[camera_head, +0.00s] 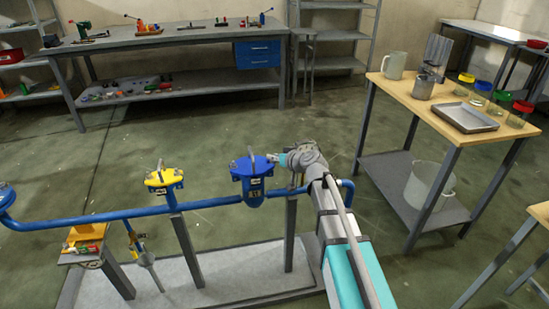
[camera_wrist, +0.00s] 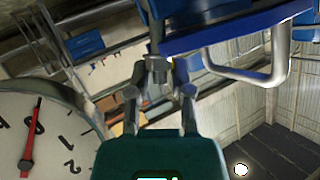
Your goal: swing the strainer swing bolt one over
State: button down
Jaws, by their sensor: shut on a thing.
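The blue strainer (camera_head: 253,187) stands on the blue pipe, with a blue lid (camera_head: 250,166) on top. My gripper (camera_head: 281,159) reaches the lid's right side from the right. In the wrist view my gripper (camera_wrist: 158,82) has its two fingers closed around a grey metal swing bolt (camera_wrist: 157,67) with a nut-like end. The bolt runs up beside the blue lid edge (camera_wrist: 230,33). A metal handle (camera_wrist: 278,62) shows on the lid. In the head view the bolt is too small to make out.
A yellow-topped fitting (camera_head: 164,178) stands left on the same blue pipe (camera_head: 115,215). A gauge dial (camera_wrist: 35,135) is close on the left in the wrist view. A wooden-topped table (camera_head: 408,88) with a metal tray (camera_head: 465,118) stands at the right. Open floor lies behind the pipe.

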jog(key=shift+d+f, duration=0.1)
jog(key=m+b, duration=0.1)
jog(key=d+y+b, duration=0.1)
jog(key=b, duration=0.1)
jog(key=shift+w+d+f+m+y, duration=0.15)
jog(key=shift+f+m+y, duration=0.15)
jog(key=shift+m, duration=0.1)
jog(key=c, duration=0.7)
grip_release()
jog(key=shift+c, duration=0.2)
jog(key=shift+r, duration=0.15)
